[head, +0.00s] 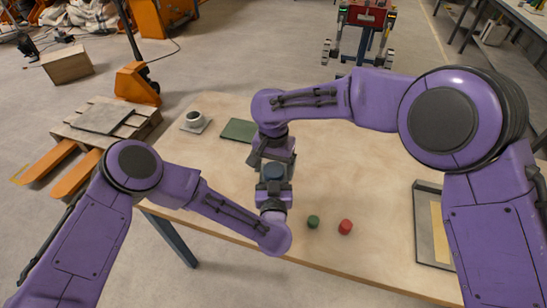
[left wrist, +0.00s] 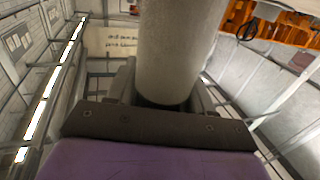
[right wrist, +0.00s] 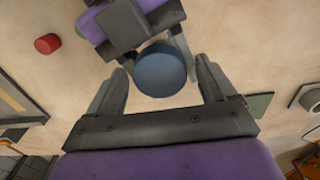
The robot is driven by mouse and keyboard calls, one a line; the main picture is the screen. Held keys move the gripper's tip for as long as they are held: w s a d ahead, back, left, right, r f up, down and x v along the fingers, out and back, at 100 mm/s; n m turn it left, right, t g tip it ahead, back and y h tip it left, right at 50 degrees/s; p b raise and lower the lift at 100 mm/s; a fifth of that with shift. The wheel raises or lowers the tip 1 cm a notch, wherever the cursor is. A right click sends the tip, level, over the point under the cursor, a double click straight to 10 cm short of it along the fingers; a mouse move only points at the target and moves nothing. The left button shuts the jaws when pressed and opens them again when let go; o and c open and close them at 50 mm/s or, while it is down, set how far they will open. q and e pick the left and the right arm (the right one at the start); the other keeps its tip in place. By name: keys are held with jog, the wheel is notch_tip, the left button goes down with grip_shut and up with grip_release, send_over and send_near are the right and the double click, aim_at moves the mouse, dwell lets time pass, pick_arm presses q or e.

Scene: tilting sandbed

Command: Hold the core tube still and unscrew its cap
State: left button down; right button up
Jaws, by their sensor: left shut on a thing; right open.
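The core tube is a grey cylinder (left wrist: 180,50) in the left wrist view, rising between the fingers of my left gripper (left wrist: 165,92). My left gripper (head: 273,192) is shut on it above the table in the head view. A round dark blue cap (head: 273,172) tops the tube. In the right wrist view the cap (right wrist: 161,72) lies between the spread fingertips of my right gripper, with gaps on both sides. My right gripper (head: 272,158) is open and points down over the cap. The tube's body is mostly hidden in the head view.
A green cylinder (head: 313,221) and a red one (head: 345,227) stand near the table's front edge. A grey tray (head: 421,225) is at right. A green mat (head: 238,130) and a pale cup (head: 195,117) on a plate lie at the back left. The table (head: 350,180) is otherwise clear.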

jog(key=c, duration=1.1)
jog(key=n, duration=1)
jog(key=o, duration=1.2)
